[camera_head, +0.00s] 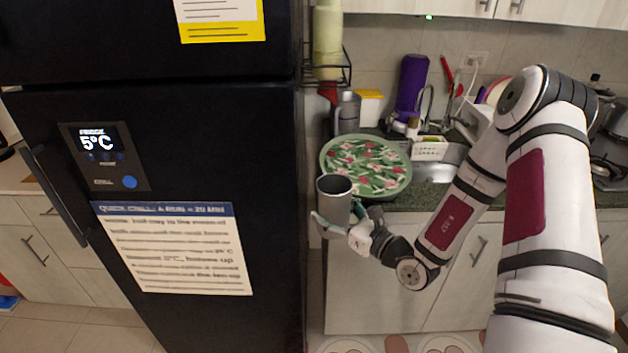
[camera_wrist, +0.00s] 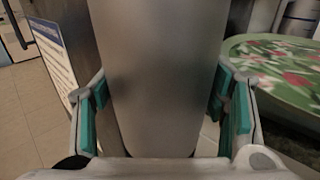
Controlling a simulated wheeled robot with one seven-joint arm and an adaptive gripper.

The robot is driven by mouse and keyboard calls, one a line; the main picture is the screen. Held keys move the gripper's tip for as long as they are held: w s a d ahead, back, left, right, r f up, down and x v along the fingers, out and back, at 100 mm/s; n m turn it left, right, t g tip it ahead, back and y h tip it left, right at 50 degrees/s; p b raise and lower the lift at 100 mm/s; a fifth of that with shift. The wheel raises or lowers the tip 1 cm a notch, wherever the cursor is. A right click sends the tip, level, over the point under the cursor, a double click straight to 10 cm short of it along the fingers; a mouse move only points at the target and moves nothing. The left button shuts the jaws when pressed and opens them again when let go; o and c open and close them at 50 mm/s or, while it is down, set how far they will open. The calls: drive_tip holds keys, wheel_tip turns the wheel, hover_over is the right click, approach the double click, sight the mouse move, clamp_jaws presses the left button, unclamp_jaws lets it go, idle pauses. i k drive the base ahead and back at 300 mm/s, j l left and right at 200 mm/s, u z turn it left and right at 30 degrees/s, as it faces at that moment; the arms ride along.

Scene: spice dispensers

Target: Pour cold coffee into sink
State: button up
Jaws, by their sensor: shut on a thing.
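A grey metal cup (camera_head: 334,199) is held upright by my gripper (camera_head: 341,226), just in front of the counter edge and right of the fridge. In the wrist view the cup (camera_wrist: 160,80) fills the middle, between the teal pads of my gripper (camera_wrist: 163,115). The cup's inside looks dark; I cannot tell whether coffee is in it. The steel sink (camera_head: 440,170) is in the counter to the right, behind my forearm and partly hidden by it and by the tray. A faucet (camera_head: 427,103) stands behind it.
A round green floral tray (camera_head: 366,165) lies on the counter (camera_head: 400,203) behind the cup and also shows in the wrist view (camera_wrist: 280,75). The black fridge (camera_head: 200,180) stands close on the left. A purple bottle (camera_head: 411,85) and a white caddy (camera_head: 430,149) stand near the sink.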

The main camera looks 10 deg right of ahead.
sight(444, 171)
drive_tip(key=l+u, duration=0.1)
drive_tip(key=l, duration=1.1)
drive_tip(key=i, duration=0.7)
